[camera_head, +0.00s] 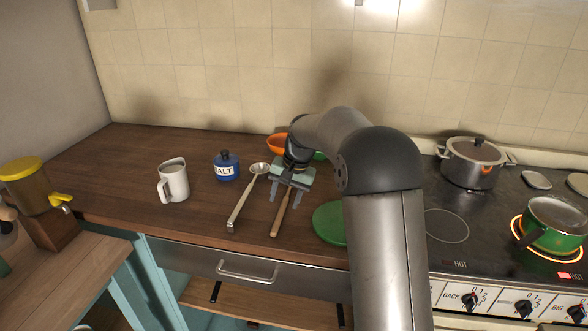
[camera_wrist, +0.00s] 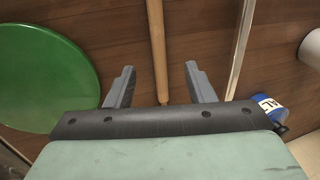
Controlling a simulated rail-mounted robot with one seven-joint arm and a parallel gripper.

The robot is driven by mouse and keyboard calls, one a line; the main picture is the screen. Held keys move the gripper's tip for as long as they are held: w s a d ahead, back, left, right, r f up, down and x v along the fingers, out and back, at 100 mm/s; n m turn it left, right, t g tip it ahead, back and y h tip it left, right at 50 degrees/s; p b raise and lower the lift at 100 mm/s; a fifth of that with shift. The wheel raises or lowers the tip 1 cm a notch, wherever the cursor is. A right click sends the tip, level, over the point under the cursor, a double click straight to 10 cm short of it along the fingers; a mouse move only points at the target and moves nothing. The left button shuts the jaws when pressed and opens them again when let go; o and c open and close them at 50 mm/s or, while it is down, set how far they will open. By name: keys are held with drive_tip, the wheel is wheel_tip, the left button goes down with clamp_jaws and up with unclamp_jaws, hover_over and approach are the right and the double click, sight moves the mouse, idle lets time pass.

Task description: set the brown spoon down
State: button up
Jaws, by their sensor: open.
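The brown spoon (camera_head: 280,216) lies on the dark wooden counter with its handle pointing to the front; its far end is hidden behind my gripper in the head view. My gripper (camera_head: 285,199) is open above it. In the wrist view the spoon's handle (camera_wrist: 158,50) runs between the two spread fingers (camera_wrist: 160,78), with a gap on each side. Nothing is held. Whether the fingertips touch the counter cannot be told.
A metal ladle (camera_head: 239,207) lies just left of the spoon. A green round board (camera_head: 329,222) is to the right. A blue salt jar (camera_head: 226,168), white pitcher (camera_head: 174,184) and orange bowl (camera_head: 277,144) stand nearby. A glowing burner with a green pot (camera_head: 553,226) is far right.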

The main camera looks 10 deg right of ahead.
drive_tip(key=v, duration=1.3)
drive_tip(key=shift+b, duration=0.3)
drive_tip(key=shift+s, duration=0.1)
